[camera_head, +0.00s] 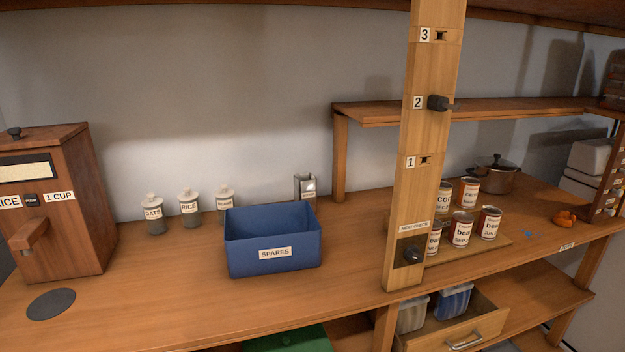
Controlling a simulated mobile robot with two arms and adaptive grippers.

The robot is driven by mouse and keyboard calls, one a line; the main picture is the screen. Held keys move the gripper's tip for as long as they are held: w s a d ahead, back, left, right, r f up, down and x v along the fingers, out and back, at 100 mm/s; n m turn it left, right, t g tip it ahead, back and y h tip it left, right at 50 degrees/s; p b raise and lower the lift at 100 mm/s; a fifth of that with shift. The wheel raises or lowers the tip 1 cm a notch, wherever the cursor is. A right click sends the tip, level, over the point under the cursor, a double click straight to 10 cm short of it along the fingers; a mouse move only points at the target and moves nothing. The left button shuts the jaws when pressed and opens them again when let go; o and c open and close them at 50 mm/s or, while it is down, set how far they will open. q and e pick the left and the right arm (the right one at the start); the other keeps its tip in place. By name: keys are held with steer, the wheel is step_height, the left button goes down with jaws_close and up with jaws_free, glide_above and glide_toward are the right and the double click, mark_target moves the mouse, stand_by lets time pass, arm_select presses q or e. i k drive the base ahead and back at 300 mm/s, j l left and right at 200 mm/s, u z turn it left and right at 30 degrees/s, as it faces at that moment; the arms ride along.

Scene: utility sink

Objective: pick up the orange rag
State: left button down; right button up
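Neither of my grippers shows in the head view.
A blue SPARES bin (272,240) sits mid-counter. A numbered wooden post (412,180) rises in front of the cans (463,228). A pot (493,175) stands behind them. A rice dispenser (60,205) is at left. An open drawer (470,330) juts out below the counter.

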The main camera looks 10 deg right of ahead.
mark_target(562, 217)
steer(key=i+l+u, duration=0.1)
steer(key=l+u, duration=0.2)
steer(key=l, duration=0.9)
steer(key=l+u, duration=0.25)
steer(key=l, duration=0.95)
